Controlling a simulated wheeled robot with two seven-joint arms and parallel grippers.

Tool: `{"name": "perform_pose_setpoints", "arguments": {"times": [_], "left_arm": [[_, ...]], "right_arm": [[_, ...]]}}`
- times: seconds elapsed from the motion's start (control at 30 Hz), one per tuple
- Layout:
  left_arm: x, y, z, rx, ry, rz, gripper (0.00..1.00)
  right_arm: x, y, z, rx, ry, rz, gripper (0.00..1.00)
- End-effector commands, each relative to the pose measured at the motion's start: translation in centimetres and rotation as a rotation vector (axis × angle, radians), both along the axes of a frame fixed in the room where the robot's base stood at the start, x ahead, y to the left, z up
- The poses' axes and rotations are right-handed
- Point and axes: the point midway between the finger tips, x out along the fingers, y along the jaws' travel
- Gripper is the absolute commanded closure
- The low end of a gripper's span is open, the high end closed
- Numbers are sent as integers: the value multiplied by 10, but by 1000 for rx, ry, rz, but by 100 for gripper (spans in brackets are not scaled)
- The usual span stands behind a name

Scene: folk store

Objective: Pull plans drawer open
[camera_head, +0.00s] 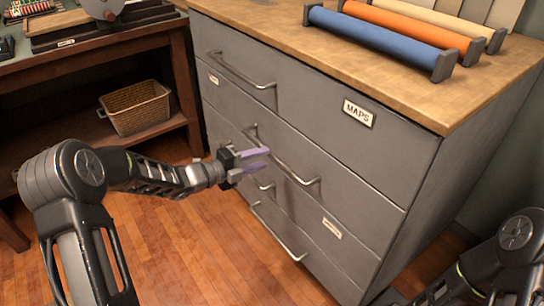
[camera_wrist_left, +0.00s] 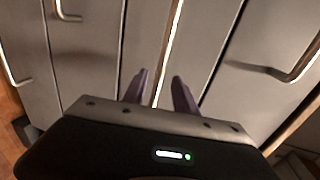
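The grey drawer cabinet (camera_head: 300,110) has several stacked drawers with metal bar handles, all looking closed. The top drawer's label (camera_head: 358,113) reads MAPS. Two smaller labels, one at the left (camera_head: 213,78) and one lower right (camera_head: 332,228), are too small to read, so I cannot tell which drawer is plans. My left gripper (camera_head: 257,161) is open at the second drawer's handle (camera_head: 290,170). In the left wrist view, the bar (camera_wrist_left: 172,45) runs between the parted purple fingers (camera_wrist_left: 159,90), with gaps visible. My right gripper is out of view.
Blue (camera_head: 380,38) and orange (camera_head: 405,22) rolls lie in holders on the wooden top. A wooden table with a wicker basket (camera_head: 137,107) on its lower shelf stands at left. The wooden floor in front of the cabinet is clear. My right arm shows at lower right.

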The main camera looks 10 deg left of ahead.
Motion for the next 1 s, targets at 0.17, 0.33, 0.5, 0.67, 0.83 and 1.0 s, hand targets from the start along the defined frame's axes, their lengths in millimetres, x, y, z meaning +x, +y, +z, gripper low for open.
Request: {"name": "perform_pose_setpoints", "arguments": {"times": [0.17,0.33,0.5,0.67,0.83,1.0], "left_arm": [[22,-19,-8,-2,0,-2,66],[34,-29,-10,-2,0,-1,66],[37,-31,-9,-1,0,0,66],[36,-30,-9,-1,0,0,68],[36,-30,-9,-1,0,0,81],[36,-30,-9,-1,0,0,95]], "right_arm": [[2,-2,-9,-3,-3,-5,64],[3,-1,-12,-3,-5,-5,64],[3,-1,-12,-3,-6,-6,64],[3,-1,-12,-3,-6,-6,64],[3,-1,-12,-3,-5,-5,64],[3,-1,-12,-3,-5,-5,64]]}}
